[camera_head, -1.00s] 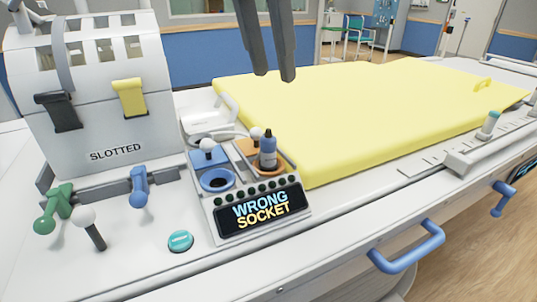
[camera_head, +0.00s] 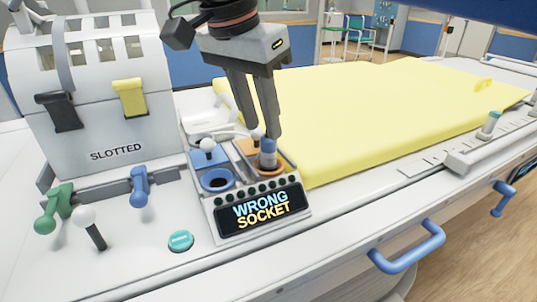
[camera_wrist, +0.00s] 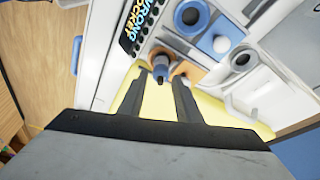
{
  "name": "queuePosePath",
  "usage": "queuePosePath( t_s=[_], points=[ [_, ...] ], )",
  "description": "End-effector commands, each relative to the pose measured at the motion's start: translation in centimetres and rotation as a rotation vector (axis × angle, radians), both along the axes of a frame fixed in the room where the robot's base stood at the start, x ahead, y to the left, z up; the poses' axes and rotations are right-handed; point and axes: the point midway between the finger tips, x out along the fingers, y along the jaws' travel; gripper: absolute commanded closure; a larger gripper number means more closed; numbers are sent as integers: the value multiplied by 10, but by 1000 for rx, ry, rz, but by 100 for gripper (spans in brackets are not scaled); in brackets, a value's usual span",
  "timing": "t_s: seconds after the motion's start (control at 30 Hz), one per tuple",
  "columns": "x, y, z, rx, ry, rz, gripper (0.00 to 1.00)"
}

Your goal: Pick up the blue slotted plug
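The blue slotted plug (camera_head: 268,152) stands upright in the orange socket (camera_head: 283,166) of the small panel, with its top hidden behind a finger in the head view. The wrist view shows the plug (camera_wrist: 159,71) just beyond and between the fingertips. My gripper (camera_head: 261,132) is open and pointed down, with its fingertips around the height of the plug's top. In the wrist view, my gripper (camera_wrist: 161,76) shows a gap between its fingers with nothing held. I cannot tell whether a finger touches the plug.
The empty blue socket (camera_head: 217,181) is left of the plug. White-knobbed levers (camera_head: 207,146) rise behind the sockets. A display (camera_head: 260,209) reads "WRONG SOCKET". A grey-white box marked "SLOTTED" (camera_head: 92,120) stands at left, and a yellow mattress (camera_head: 370,110) lies behind right.

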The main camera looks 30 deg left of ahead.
Motion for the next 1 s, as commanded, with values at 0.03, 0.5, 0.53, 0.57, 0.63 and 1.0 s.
queuePosePath(
  t_s=[0.03, 0.5, 0.53, 0.57, 0.63, 1.0],
  points=[
    [1, -1, -4, -2, 1, -1, 69],
    [19, -3, -45, -2, 1, -1, 69],
    [20, -4, -48, -2, 1, -1, 69],
    [20, -4, -51, -2, 1, -1, 69],
    [22, -4, -55, 0, 0, 0, 69],
    [22, -4, -57, 0, 0, 0, 93]
  ],
)
